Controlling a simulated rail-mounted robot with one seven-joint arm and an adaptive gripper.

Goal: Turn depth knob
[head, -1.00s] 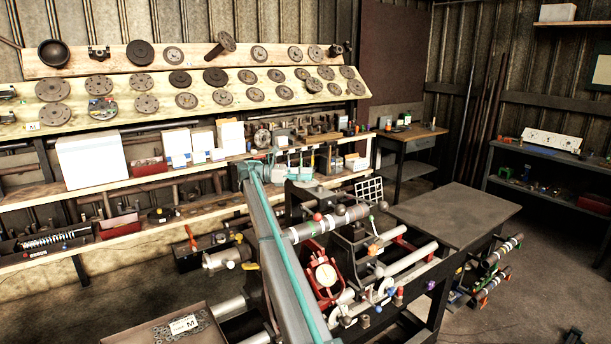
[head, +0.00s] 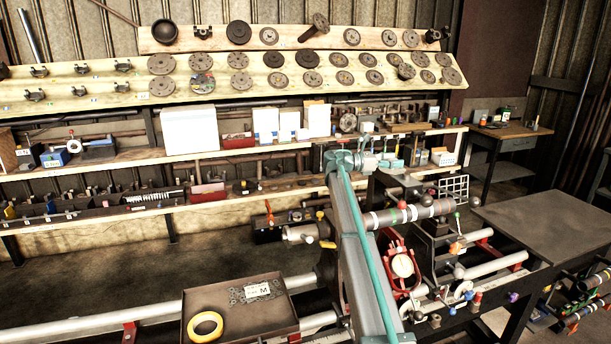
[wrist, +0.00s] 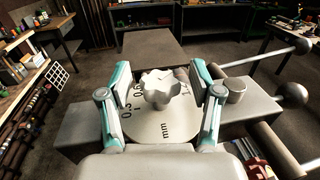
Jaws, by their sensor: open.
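The depth knob (wrist: 160,90) is a pale grey lobed knob in the middle of the wrist view. It sits on a round dial plate (wrist: 150,127) marked 0.3, 0.6, a partly hidden 1.2, and mm. My gripper (wrist: 160,76) is open, with one teal-and-grey finger on each side of the knob. Gaps show between both fingers and the knob, so it is not held. In the head view my arm stands in front of the machine, and I cannot make out the knob there.
Two ball-ended levers (wrist: 293,92) reach out right of the knob. In the head view, a red-framed gauge (head: 402,266) and a shaft (head: 410,213) are right of my arm. A tray (head: 206,299) with a yellow ring (head: 205,325) is at front left. A bare grey tabletop (head: 545,225) is right.

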